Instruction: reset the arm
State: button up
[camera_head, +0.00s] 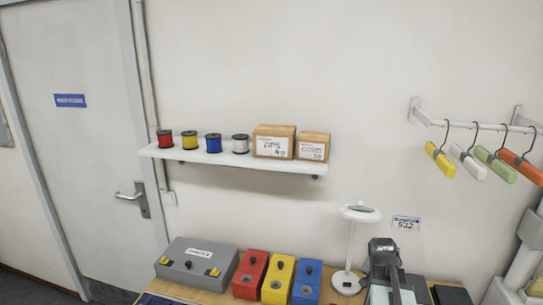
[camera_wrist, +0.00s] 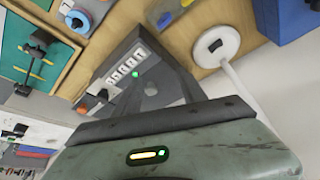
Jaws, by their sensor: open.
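My gripper (camera_wrist: 165,122) fills the lower middle of the wrist view, with a worn grey-green body, a dark front edge and a small yellow and green light. It is open, and I see nothing held in it. In the head view, a dark end piece on a pale link (camera_head: 385,262) stands at the bottom right, in front of the wall. It looks like part of my arm, but I cannot tell for certain.
A grey control box (camera_wrist: 135,75) with several switches and a green light lies just beyond the gripper. A white lamp (camera_head: 350,250) stands close by. Red (camera_head: 250,274), yellow (camera_head: 278,280) and blue (camera_head: 307,283) boxes line the bench. A wall shelf (camera_head: 220,157) holds spools and cartons.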

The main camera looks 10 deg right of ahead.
jog(key=a+f+n+g+y+b, duration=0.15)
jog(key=a+n, duration=0.25)
jog(key=a, duration=1)
jog(key=a+f+n+t+y+b, duration=0.1)
jog(key=a+f+n, duration=0.2)
jog(key=a, duration=1)
jog(key=s+a+n, duration=0.1)
jog(key=s+a+n+g, duration=0.1)
jog(key=s, duration=0.1)
jog(key=s+a+n+g+y, duration=0.1)
jog(key=shift+s+f, duration=0.15)
jog(key=shift+o, duration=0.2)
